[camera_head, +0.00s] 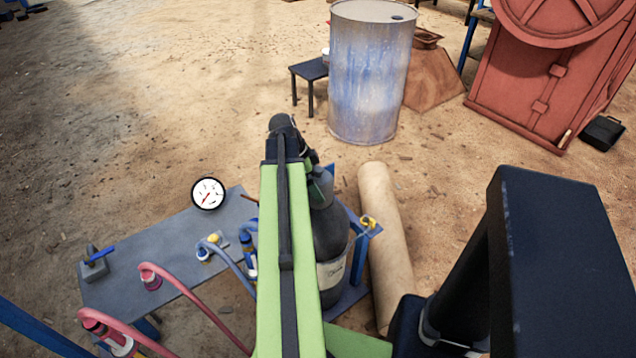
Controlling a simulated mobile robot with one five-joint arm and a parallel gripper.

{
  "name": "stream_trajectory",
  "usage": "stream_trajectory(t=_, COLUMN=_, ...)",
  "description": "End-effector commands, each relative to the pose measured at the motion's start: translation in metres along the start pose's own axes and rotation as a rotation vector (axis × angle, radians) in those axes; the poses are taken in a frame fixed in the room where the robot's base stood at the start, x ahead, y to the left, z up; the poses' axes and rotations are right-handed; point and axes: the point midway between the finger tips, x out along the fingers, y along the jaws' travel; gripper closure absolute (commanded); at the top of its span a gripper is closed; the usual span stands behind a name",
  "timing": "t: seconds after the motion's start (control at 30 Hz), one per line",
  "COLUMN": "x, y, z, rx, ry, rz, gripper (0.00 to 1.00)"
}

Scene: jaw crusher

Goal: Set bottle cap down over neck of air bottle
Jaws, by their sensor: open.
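The air bottle (332,238) is a dark grey cylinder with a white label, standing upright just right of my green arm. A lighter grey rounded piece (321,188) shows at its top, partly behind the arm. It may be the bottle cap or the bottle's shoulder; I cannot tell which. My gripper (286,125) is at the far end of the arm, a dark shape near the bottle's top. It is open, but its fingertips are not clear. The arm hides the bottle's left side, and the neck cannot be made out.
A grey bench (130,262) with a pressure gauge (208,193), hoses and fittings lies left of the arm. A tan roll (380,225) lies right of the bottle, beside a blue frame (357,240). A worn drum (366,75) stands behind.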

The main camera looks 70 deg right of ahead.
Motion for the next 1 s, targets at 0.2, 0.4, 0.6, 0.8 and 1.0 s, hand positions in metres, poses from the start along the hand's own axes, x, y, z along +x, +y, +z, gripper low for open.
stream_trajectory(t=0.2, x=-0.062, y=0.0, z=-0.006, rx=0.0, ry=0.0, rz=0.001, gripper=0.0)
stream_trajectory(t=0.4, x=-0.109, y=0.0, z=-0.006, rx=0.0, ry=0.0, rz=0.0, gripper=0.0)
stream_trajectory(t=0.6, x=-0.147, y=0.0, z=-0.005, rx=0.001, ry=0.0, rz=0.0, gripper=0.0)
stream_trajectory(t=0.8, x=-0.162, y=0.0, z=-0.002, rx=0.0, ry=0.0, rz=0.001, gripper=0.0)
stream_trajectory(t=1.0, x=-0.162, y=0.0, z=-0.001, rx=0.001, ry=0.0, rz=0.001, gripper=0.0)
